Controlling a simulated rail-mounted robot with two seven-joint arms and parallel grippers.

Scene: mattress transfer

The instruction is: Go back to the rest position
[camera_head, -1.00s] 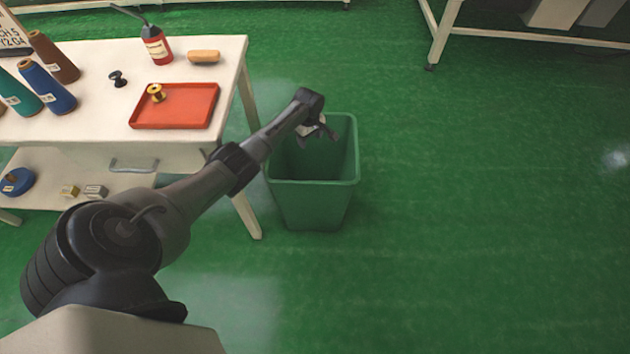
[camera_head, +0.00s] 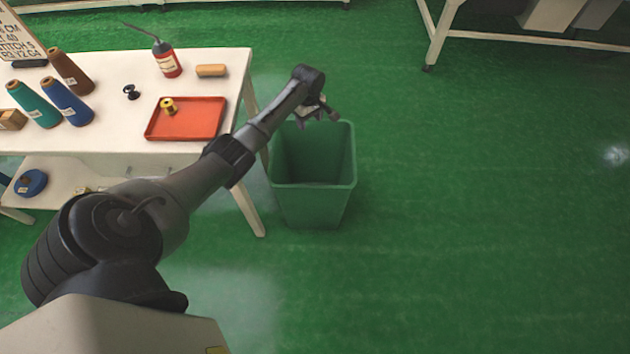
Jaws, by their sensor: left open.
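My left arm reaches from the lower left towards the middle of the picture. Its gripper (camera_head: 318,118) is open, with its two fingers spread. No object shows between the fingers. It hangs over the back part of the rim of a green bin (camera_head: 312,207), which stands upright on the floor. I cannot make out any contents in the bin. My right gripper is not in view.
A white table (camera_head: 110,60) left of the bin holds a red tray (camera_head: 195,125) with a gold spool (camera_head: 168,106), thread cones (camera_head: 68,102) and a red oil can (camera_head: 165,58). Another table (camera_head: 440,35) stands at the upper right. Green floor on the right is clear.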

